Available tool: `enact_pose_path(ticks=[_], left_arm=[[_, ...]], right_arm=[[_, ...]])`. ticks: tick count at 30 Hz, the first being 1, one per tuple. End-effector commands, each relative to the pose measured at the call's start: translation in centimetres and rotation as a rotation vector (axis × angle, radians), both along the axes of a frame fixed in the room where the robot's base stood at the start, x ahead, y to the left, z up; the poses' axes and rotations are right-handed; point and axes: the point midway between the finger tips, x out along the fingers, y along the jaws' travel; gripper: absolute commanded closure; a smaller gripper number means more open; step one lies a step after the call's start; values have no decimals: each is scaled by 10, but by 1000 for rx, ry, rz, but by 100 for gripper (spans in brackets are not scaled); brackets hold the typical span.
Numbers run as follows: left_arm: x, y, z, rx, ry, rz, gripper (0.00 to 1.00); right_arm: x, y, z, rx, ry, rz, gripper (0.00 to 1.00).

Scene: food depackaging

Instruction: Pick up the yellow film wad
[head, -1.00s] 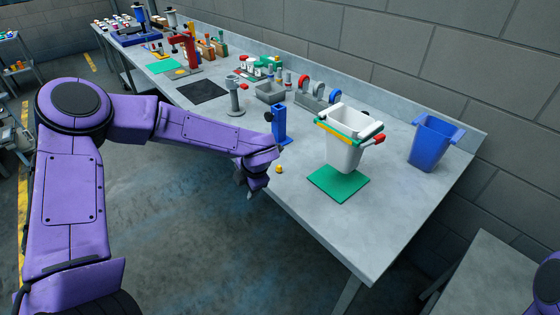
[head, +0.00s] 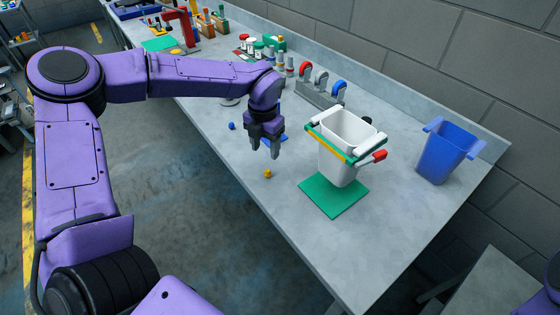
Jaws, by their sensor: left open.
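The yellow film wad (head: 267,174) is a small yellow lump lying on the grey bench near its front edge, left of the green mat. My left gripper (head: 265,150) is above the bench, just behind the wad in the picture. Its fingers point down, are open and hold nothing that I can see. The wad is apart from the fingers and in plain view.
A white bin (head: 342,150) with a green and yellow rim frame and a red handle stands on a green mat (head: 334,197). A blue bin (head: 445,150) stands farther right. A small blue lump (head: 232,126) lies left of my gripper. The bench (head: 330,245) is clear in front.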

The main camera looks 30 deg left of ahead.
Motion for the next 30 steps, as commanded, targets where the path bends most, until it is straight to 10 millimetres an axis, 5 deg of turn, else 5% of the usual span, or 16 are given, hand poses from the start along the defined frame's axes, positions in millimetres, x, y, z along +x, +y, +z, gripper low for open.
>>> enact_pose_path(ticks=[21, 28, 30], left_arm=[[14, -2, -109, 2, 1, -14, 43], [14, -1, -106, 1, 0, -13, 43], [14, -1, -106, 1, 0, -13, 63]], right_arm=[[-1, 0, -90, 0, 1, 0, 100], [-1, 0, -86, 0, 1, 0, 100], [-1, 0, -86, 0, 1, 0, 100]])
